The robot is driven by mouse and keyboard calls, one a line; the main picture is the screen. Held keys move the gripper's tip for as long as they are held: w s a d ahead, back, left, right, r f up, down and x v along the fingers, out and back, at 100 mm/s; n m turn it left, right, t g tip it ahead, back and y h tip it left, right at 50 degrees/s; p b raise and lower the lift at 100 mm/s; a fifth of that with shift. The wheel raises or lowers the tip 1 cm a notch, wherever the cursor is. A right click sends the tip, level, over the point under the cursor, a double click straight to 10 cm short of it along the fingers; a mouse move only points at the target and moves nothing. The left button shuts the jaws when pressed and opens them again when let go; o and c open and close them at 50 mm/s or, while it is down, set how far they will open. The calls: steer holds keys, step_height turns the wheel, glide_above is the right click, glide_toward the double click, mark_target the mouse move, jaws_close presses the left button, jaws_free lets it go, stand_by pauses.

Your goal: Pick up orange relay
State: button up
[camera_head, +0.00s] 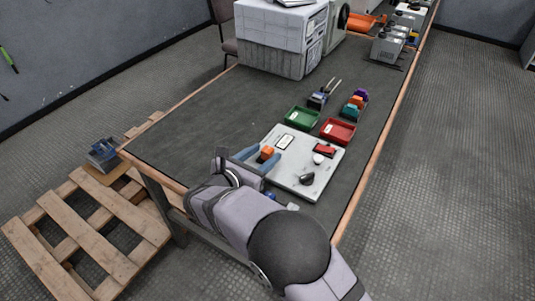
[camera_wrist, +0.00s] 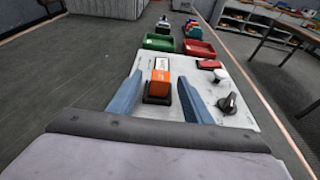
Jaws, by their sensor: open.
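The orange relay (camera_wrist: 160,83) sits on a dark base at the near left part of a light grey panel (camera_wrist: 208,79). It also shows in the head view (camera_head: 266,152), close to the panel's left edge. My gripper (camera_wrist: 158,90) is open, with one blue finger on each side of the relay. Clear gaps show between the relay and both fingers in the wrist view. The relay's lower part is partly hidden in the head view. I cannot tell the exact height of the fingertips above the panel.
The panel also carries a white-faced meter (camera_head: 285,141), a red part (camera_head: 325,150), a white round button (camera_head: 318,159) and a black knob (camera_head: 307,178). A green bin (camera_head: 302,117) and a red bin (camera_head: 338,131) stand behind it. The table left of the panel is clear.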

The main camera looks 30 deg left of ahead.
steer(key=shift+w+f, duration=0.1)
steer(key=shift+w, duration=0.15)
jaws_close()
